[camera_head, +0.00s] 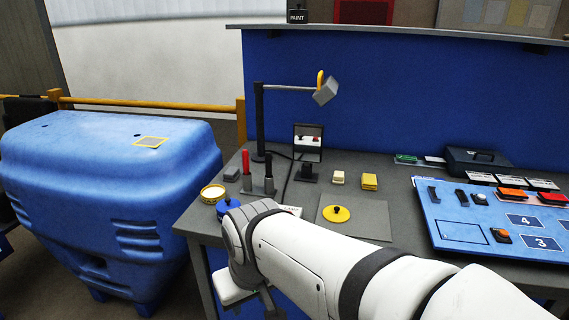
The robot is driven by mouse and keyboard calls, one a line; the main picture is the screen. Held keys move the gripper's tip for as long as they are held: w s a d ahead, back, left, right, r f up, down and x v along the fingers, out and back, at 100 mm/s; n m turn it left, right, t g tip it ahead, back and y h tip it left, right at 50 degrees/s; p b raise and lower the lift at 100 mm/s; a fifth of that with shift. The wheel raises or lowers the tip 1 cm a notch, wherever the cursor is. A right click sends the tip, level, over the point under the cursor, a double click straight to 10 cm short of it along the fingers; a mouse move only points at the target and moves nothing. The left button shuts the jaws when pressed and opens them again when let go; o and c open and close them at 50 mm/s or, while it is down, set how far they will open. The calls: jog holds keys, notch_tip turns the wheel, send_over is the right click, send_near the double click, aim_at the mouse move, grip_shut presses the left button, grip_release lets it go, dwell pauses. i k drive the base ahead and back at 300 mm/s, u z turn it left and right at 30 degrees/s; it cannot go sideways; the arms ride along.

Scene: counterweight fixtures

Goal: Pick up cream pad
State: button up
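A small cream block (338,177), which looks like the cream pad, stands on the grey workbench (300,208), left of a yellow block (369,182). A round piece with a cream top and yellow rim (213,193) sits near the bench's left edge; I cannot tell from its look whether it is a pad or a tin. My arm reaches in from the lower right, and its wrist hangs at the bench's front left edge. My gripper (268,300) is mostly hidden below the wrist, apart from the cream block. Its fingers do not show clearly.
A lamp (259,125), red-handled and grey posts, a small mirror (307,140) and a yellow knobbed disc (336,213) stand on the bench. A blue numbered panel (470,235) lies at the right. A large blue bin (100,190) stands left.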

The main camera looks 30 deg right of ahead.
aim_at(339, 178)
jog(key=z, duration=0.65)
jog(key=i, duration=1.1)
jog(key=z, duration=0.75)
jog(key=k, duration=0.8)
jog(key=z, duration=0.2)
jog(key=i, duration=0.85)
jog(key=u, duration=0.1)
